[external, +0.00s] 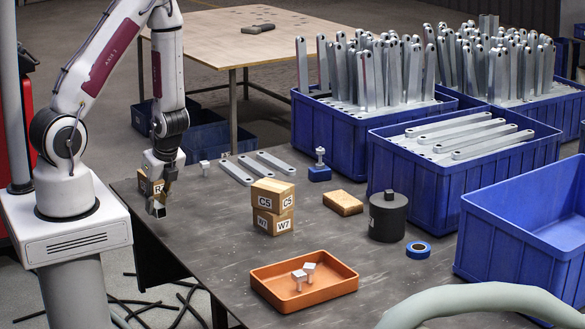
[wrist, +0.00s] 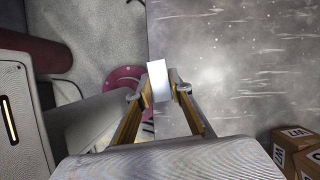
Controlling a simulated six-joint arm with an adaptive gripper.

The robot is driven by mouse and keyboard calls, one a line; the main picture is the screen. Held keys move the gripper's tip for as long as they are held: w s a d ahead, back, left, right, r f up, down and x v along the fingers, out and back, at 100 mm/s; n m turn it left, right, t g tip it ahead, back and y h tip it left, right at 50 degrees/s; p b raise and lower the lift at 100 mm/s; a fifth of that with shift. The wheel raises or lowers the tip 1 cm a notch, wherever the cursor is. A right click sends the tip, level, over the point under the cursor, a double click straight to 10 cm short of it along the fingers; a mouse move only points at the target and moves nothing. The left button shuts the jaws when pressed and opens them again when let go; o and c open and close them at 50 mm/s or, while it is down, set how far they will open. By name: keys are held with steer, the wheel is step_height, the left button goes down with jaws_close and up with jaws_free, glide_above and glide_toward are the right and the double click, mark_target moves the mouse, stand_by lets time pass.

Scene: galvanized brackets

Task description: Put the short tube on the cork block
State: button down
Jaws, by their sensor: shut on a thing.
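My gripper (external: 157,208) hangs low at the left edge of the dark table. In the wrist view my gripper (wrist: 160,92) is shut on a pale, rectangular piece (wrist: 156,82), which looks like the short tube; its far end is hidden. The piece is hardly visible in the external view. The cork block (external: 343,203) is a flat brown slab lying on the table, well to the right of my gripper, between the stacked wooden cubes and a dark cylinder. Its top is bare.
Wooden cubes C5 (external: 272,193) and W7 (external: 272,222) are stacked between gripper and cork. An orange tray (external: 340,290) holds small metal pieces. The dark cylinder (external: 388,217), blue tape roll (external: 418,250) and blue bins (external: 400,160) stand right. Flat bars (external: 256,169) lie behind.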

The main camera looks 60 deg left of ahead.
steer(key=shift+w, duration=0.15)
steer(key=w+m, duration=0.1)
steer(key=w, duration=0.3)
steer(key=w+m+t, duration=0.1)
steer(key=w, duration=0.4)
steer(key=w+a+m, duration=0.1)
steer(key=w, duration=0.4)
steer(key=shift+r, duration=0.3)
steer(key=w+m, duration=0.1)
steer(key=w, duration=0.3)
steer(key=w+d+r+m+t, duration=0.1)
steer(key=w, duration=0.4)
steer(key=w+d+r+m, duration=0.1)
steer(key=w, duration=0.3)
steer(key=shift+w+d+m+t, duration=0.25)
steer(key=shift+m+t, duration=0.05)
steer(key=shift+m, duration=0.1)
steer(key=w+d+r+m+t+h, duration=0.1)
steer(key=w+d+m, duration=0.15)
steer(key=w, duration=0.25)
steer(key=w+d+r+m, duration=0.1)
steer(key=w+d+r, duration=0.15)
steer(key=w, duration=0.25)
step_height(320, 180, up, 4)
steer(key=m+t+h, duration=0.1)
steer(key=m+h, duration=0.1)
steer(key=m, duration=0.3)
glide_above(342, 199)
steer(key=shift+f, duration=0.15)
